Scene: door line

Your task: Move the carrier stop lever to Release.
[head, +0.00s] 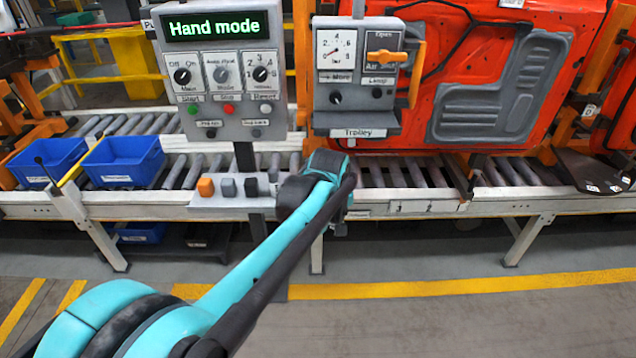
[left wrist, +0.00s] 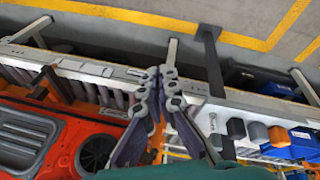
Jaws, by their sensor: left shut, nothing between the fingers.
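I cannot pick out the carrier stop lever for certain. A dark upright piece (head: 466,178) stands at the conveyor's front rail, right of my left arm. Neither shows a readable Release mark. My left gripper shows in the left wrist view (left wrist: 162,72); its fingers are together and empty, over the front rail (left wrist: 110,72). In the head view its fingers are mostly hidden by my wrist, just right of the small button box. My right gripper is out of view.
A panel (head: 225,140) reading "Hand mode" and a Trolley panel (head: 357,118) stand above the conveyor. The button box (head: 232,202) is close left of my wrist. An orange-red door (head: 560,75) hangs behind. Blue bins (head: 123,158) sit left. The floor in front is clear.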

